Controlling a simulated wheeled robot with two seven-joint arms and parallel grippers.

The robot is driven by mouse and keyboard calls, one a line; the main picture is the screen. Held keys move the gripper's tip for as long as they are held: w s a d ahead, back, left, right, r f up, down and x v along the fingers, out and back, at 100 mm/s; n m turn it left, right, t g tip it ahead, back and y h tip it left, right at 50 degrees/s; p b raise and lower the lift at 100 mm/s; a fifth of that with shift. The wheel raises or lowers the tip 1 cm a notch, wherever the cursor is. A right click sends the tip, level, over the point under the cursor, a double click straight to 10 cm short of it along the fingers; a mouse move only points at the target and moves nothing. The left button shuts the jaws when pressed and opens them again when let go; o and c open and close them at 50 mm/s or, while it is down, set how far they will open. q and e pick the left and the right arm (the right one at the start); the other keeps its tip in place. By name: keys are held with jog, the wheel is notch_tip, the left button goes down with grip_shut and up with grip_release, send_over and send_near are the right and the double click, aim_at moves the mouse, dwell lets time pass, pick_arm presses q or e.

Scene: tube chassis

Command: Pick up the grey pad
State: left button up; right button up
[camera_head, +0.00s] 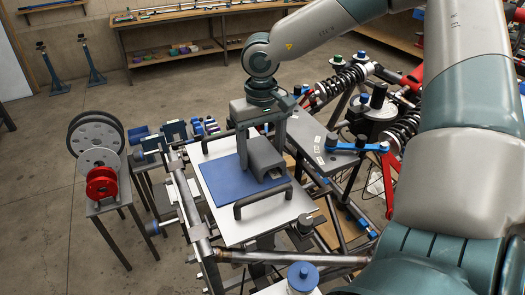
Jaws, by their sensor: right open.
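The grey pad (265,157) is a dark grey block with a hollow at its near end. It lies on a white tray (229,226), at the right edge of a flat blue mat (225,184). My right gripper (261,155) points down over the pad with its jaws open. One finger stands at the pad's left side and the other shows at its far right side. Whether the fingers touch the pad cannot be told. My left gripper is not in view.
The tray has a black handle (263,202) near its front edge and sits on a tube frame (290,257). Shock absorbers (340,82) and a blue link arm (343,146) stand to the right.

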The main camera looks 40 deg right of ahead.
jog(key=c, duration=0.8)
jog(key=shift+r, duration=0.15)
